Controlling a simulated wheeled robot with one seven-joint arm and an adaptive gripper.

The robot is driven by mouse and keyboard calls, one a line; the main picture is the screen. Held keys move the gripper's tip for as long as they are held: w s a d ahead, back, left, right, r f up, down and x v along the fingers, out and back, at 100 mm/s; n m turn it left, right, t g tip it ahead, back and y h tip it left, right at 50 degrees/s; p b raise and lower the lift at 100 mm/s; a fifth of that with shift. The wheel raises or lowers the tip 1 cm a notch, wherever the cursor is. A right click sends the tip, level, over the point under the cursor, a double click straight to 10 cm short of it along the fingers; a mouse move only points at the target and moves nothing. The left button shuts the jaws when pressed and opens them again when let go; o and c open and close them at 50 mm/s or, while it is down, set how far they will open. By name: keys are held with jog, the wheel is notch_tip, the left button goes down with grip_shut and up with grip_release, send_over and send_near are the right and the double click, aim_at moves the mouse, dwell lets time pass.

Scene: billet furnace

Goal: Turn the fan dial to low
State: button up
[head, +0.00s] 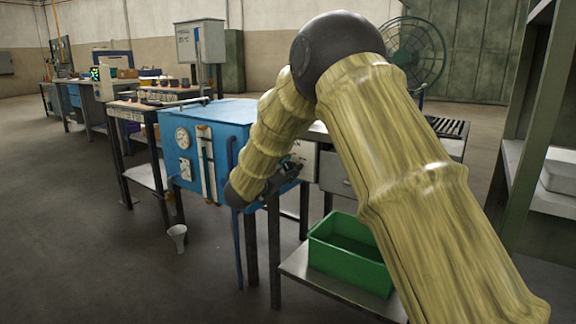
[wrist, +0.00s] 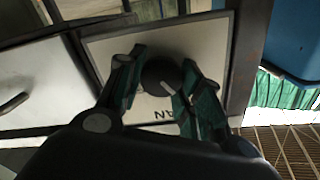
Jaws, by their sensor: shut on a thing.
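The fan dial (wrist: 161,76) is a round dark knob on a pale panel (wrist: 211,42) in the wrist view. Lettering that reads like "FAN" upside down is partly visible below the knob. My gripper (wrist: 158,80) has its two green-lined fingers on either side of the knob, closed on it. Which setting the dial points to cannot be read. In the head view my gripper (head: 283,178) is at the pale panel (head: 304,158) beside the blue furnace, and my arm hides part of it; the dial cannot be made out there.
The blue furnace box (head: 215,112) with a gauge stands left of my gripper. A green bin (head: 345,262) sits on the low shelf beneath. A large fan (head: 415,52) stands behind my arm. A shelf rack (head: 540,130) stands at right. Floor at left is mostly clear.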

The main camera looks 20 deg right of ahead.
jog(key=m+p, duration=0.1)
jog(key=m, duration=0.2)
jog(key=shift+s+d, duration=0.1)
jog(key=shift+f+m+p, duration=0.15)
jog(key=shift+m+p, duration=0.4)
jog(key=shift+m, duration=1.05)
jog(key=o, duration=1)
jog(key=shift+d, duration=0.1)
jog(key=shift+o, duration=0.2)
jog(key=v, duration=1.2)
